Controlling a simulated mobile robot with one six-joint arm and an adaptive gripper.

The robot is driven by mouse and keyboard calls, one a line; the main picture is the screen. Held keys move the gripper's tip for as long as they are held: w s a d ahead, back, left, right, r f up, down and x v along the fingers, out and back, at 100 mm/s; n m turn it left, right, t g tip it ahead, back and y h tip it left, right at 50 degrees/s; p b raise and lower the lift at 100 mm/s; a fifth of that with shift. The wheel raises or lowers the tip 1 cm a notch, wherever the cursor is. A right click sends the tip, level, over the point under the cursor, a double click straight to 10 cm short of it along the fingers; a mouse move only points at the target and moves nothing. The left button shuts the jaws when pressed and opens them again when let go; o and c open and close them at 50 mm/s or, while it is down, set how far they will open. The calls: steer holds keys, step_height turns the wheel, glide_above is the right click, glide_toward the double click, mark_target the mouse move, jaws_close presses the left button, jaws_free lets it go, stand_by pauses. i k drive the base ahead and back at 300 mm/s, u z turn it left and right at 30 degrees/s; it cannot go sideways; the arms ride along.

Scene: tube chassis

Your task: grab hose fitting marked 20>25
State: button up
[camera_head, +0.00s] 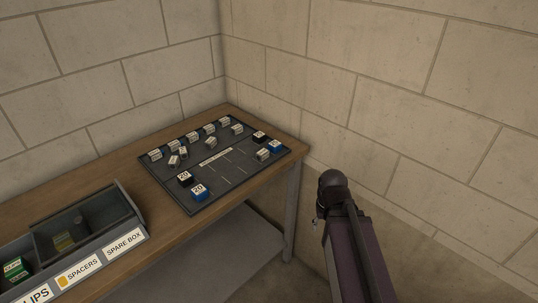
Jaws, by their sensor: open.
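Several small grey fittings with white labels stand on a dark board (228,178) on the wooden table. Most form a row along its back edge, from the left-end fitting (155,155) to the far fitting (224,122). Others sit forward of that row, such as the pair at left (173,161) and one at the right (262,154). Their markings are too small to read, so I cannot tell which is 20>25. My arm rises at the lower right, off the table's right end; its dark rounded joint shows, but no gripper fingers are visible.
Black (184,179) and blue (198,191) blocks at the board's front left read "20". Another black (258,137) and blue block (275,146) sit at its right. A divided bin (122,208) labelled SPACERS and SPARE BOX stands front left. Block walls close the corner behind.

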mark_target(263, 154)
steer(key=u, duration=0.2)
steer(key=i, duration=0.25)
steer(key=u, duration=0.15)
steer(key=k, duration=0.1)
steer(key=u, duration=2.55)
steer(key=k, duration=0.55)
steer(key=u, duration=0.1)
